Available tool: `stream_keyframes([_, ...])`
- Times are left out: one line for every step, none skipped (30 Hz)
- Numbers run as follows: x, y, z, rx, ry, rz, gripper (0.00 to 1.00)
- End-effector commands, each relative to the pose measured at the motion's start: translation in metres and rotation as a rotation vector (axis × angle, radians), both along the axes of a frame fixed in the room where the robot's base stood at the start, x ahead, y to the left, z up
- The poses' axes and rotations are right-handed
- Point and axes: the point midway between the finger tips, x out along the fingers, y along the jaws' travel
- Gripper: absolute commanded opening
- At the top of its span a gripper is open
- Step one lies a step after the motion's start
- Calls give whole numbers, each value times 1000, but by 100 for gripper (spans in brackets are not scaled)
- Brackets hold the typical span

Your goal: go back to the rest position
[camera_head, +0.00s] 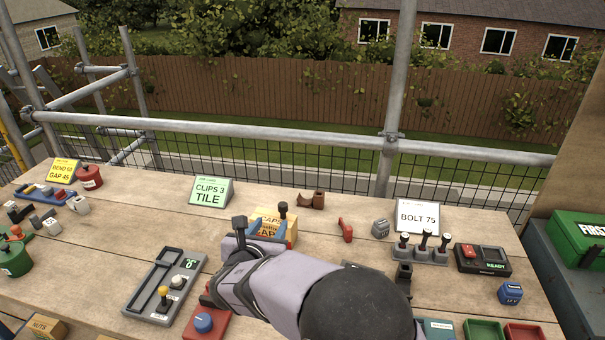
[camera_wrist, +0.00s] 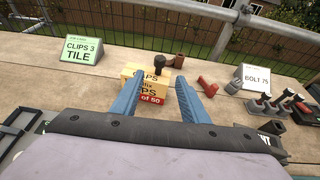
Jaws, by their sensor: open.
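My gripper (camera_wrist: 166,98) is open, with its two blue fingers apart, in the wrist view. In the head view my gripper (camera_head: 268,232) reaches out over the middle of the bench, at the near side of a yellow box (camera_head: 291,233). In the wrist view the yellow box (camera_wrist: 150,84) with printed lettering shows between and beyond the fingers. A dark knob-like thing (camera_wrist: 159,60) stands at the box. I cannot tell whether the fingers touch the box. My forearm hides part of the near bench.
A green card (camera_head: 212,192) stands left of the gripper and a white card (camera_head: 417,215) to the right. A grey tray (camera_head: 150,294) and a red base with a blue knob (camera_head: 204,323) lie to the near left. A scaffold rail (camera_head: 270,132) runs behind.

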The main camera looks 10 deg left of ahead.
Motion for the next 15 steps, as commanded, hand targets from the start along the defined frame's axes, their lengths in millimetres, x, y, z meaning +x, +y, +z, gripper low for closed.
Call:
stream_keyframes([1, -3, 0, 5, 3, -9, 41])
stream_keyframes([2, -7, 1, 11, 6, -20, 41])
stream_keyframes([3, -13, 1, 23, 14, -39, 41])
stream_keyframes([4, -20, 1, 34, 20, -60, 41])
stream_keyframes([5, -28, 2, 50, 26, -83, 41])
stream_keyframes([7, -41, 2, 75, 39, -125, 41])
stream_keyframes([8, -53, 2, 96, 52, -161, 41])
stream_keyframes([9, -66, 2, 123, 65, -204, 41])
stream_keyframes([9, -86, 1, 161, 83, -269, 41])
stream_keyframes([8, -104, 0, 195, 99, -325, 41])
stream_keyframes([7, -121, -1, 234, 114, -384, 41])
stream_keyframes([3, -147, -3, 287, 138, -471, 41])
stream_keyframes([-1, -166, -6, 330, 156, -542, 41])
stream_keyframes([-7, -186, -9, 378, 173, -616, 41])
stream_keyframes([-16, -211, -14, 445, 195, -719, 41])
